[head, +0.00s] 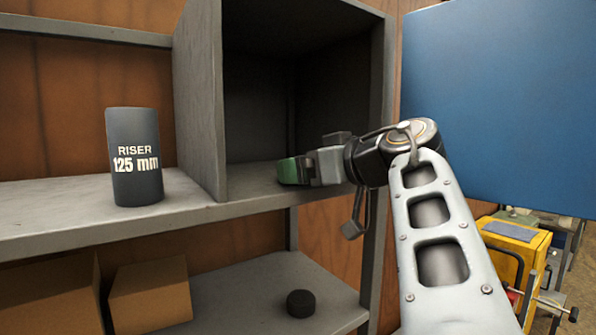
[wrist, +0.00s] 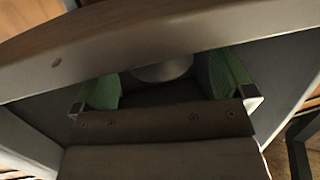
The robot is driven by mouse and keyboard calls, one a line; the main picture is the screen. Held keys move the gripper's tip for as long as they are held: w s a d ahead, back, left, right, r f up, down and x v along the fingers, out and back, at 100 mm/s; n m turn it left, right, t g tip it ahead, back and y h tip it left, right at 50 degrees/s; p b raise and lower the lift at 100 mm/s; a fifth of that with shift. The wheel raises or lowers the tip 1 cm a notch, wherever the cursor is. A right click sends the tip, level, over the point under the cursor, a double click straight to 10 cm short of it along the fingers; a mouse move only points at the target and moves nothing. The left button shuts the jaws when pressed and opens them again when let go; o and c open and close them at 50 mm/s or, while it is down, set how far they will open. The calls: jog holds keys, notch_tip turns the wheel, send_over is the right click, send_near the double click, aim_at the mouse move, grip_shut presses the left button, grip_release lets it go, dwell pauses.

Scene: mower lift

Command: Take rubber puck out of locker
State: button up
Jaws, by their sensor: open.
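The locker (head: 208,100) is a grey open-fronted box with a dark inside, standing on the shelf. My gripper (head: 293,171) reaches into its opening from the right, low over its floor, with green finger pads. In the wrist view my gripper (wrist: 165,85) is open, a green pad on each side. A grey round thing (wrist: 162,71) shows between and beyond the pads; it may be the rubber puck. A bar across the picture hides its upper part, and I cannot tell whether the pads touch it. No puck shows inside the locker in the head view.
A dark cylinder marked "RISER 125 mm" (head: 134,157) stands on the shelf left of the locker. A black disc (head: 300,303) lies on the lower shelf, near cardboard boxes (head: 150,294). A large blue panel (head: 500,100) stands to the right, above yellow equipment (head: 513,250).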

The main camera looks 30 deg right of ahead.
jog(key=shift+x, duration=1.15)
jog(key=c, duration=1)
